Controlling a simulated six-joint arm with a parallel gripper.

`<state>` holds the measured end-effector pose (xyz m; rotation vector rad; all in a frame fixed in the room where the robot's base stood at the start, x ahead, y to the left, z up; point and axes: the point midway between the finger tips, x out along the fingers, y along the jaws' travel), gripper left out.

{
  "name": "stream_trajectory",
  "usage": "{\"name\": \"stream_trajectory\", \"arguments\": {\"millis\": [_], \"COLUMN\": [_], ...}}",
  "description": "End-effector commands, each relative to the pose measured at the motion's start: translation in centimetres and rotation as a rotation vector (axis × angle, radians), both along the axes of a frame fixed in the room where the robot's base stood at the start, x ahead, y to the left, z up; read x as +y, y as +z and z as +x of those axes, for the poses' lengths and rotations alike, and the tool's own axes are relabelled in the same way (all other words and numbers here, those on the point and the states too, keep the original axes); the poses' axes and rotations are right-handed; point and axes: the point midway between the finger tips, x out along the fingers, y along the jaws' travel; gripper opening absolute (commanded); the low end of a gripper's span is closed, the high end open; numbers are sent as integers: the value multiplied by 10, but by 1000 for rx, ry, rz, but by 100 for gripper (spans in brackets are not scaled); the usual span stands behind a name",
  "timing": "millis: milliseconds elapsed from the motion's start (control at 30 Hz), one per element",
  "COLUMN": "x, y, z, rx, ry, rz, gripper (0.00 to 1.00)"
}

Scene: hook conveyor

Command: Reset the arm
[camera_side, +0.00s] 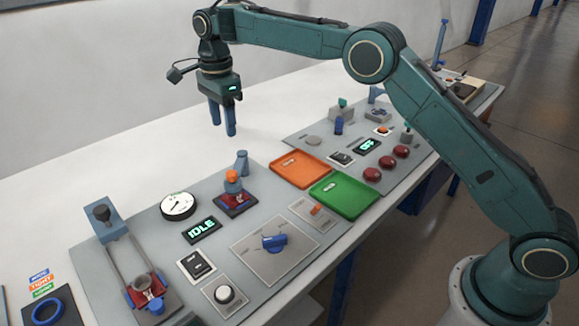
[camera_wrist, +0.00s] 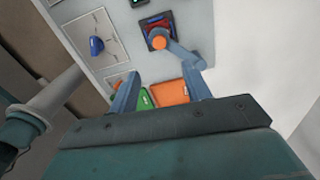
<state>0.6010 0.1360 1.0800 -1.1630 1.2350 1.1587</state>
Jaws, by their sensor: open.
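My gripper (camera_side: 223,118) hangs pointing down in the side view, well above the white table behind the grey panels. Its two blue fingers are apart with nothing between them. In the wrist view the fingers of my gripper (camera_wrist: 165,92) frame the orange tray (camera_wrist: 171,93) and part of the green tray (camera_wrist: 145,100) far below. The orange tray (camera_side: 301,169) and green tray (camera_side: 344,195) also lie side by side in the side view, each with a small pale mark or item on it.
A grey panel holds a blue rotary knob (camera_side: 273,242), a gauge (camera_side: 178,206), a display reading IDLE (camera_side: 201,230) and a blue post with an orange top (camera_side: 232,180). A rail fixture (camera_side: 128,260) stands front left. A second panel has red buttons (camera_side: 387,163). Bare table lies behind.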

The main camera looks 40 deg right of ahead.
Motion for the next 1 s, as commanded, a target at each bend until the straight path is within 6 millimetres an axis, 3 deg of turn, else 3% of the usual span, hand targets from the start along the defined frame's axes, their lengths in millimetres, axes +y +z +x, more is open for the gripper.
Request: {"name": "stream_trajectory", "arguments": {"millis": [367,700,1000], "x": [-20,-51,-75], "y": [46,100,131], "z": [-26,-82,-143], "rx": [-52,-130,-197], "ry": [161,421,649], "rz": [5,-8,-42], "gripper": [48,48,48]}}
